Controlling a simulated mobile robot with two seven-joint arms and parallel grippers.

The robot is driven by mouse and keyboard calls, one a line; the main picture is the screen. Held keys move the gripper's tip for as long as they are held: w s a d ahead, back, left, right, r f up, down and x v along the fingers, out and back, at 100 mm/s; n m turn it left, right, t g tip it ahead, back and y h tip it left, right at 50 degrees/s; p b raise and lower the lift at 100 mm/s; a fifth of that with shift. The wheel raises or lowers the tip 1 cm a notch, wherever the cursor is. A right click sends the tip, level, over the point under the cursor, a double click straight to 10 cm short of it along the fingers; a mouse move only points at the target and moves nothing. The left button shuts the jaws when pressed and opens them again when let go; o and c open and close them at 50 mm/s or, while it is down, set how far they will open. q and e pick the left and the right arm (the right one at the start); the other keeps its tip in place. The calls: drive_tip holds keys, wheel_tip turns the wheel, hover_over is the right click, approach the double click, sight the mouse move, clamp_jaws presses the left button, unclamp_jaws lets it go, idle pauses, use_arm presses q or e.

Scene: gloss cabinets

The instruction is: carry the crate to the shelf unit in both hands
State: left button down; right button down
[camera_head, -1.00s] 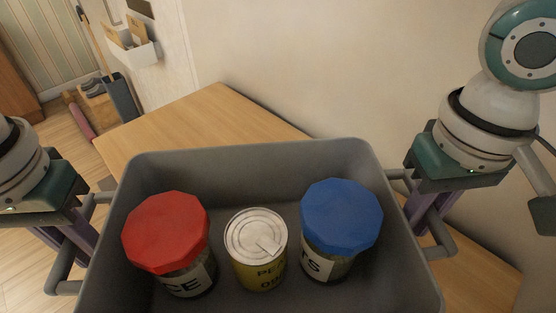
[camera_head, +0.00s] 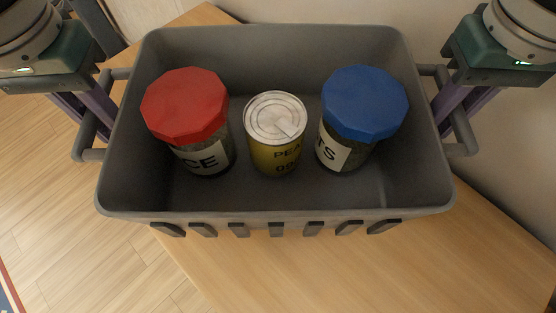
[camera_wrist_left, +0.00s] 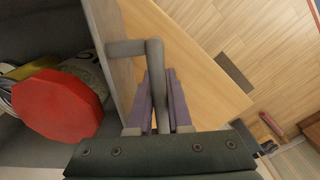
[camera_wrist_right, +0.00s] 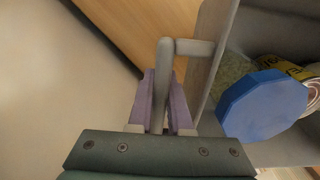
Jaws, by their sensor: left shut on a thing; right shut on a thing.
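The grey crate (camera_head: 275,213) fills the middle of the head view, level, with its slotted near side showing. Inside stand a red-lidded jar (camera_head: 186,105), a yellow can (camera_head: 275,130) and a blue-lidded jar (camera_head: 364,103), all upright. My left gripper (camera_head: 92,125) is shut on the crate's left handle, seen between purple fingers (camera_wrist_left: 158,100) in the left wrist view. My right gripper (camera_head: 452,120) is shut on the right handle, which also shows between its fingers (camera_wrist_right: 162,100) in the right wrist view. I cannot make out the shelf unit.
A wooden surface (camera_head: 420,262) lies below the crate; whether the crate touches it is unclear. Wooden floor (camera_head: 60,200) is open at the left. A pale wall (camera_head: 500,130) runs close along the right side.

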use_arm(q)
drive_tip(key=shift+f, duration=0.15)
use_arm(e)
drive_tip(key=shift+f, duration=0.1)
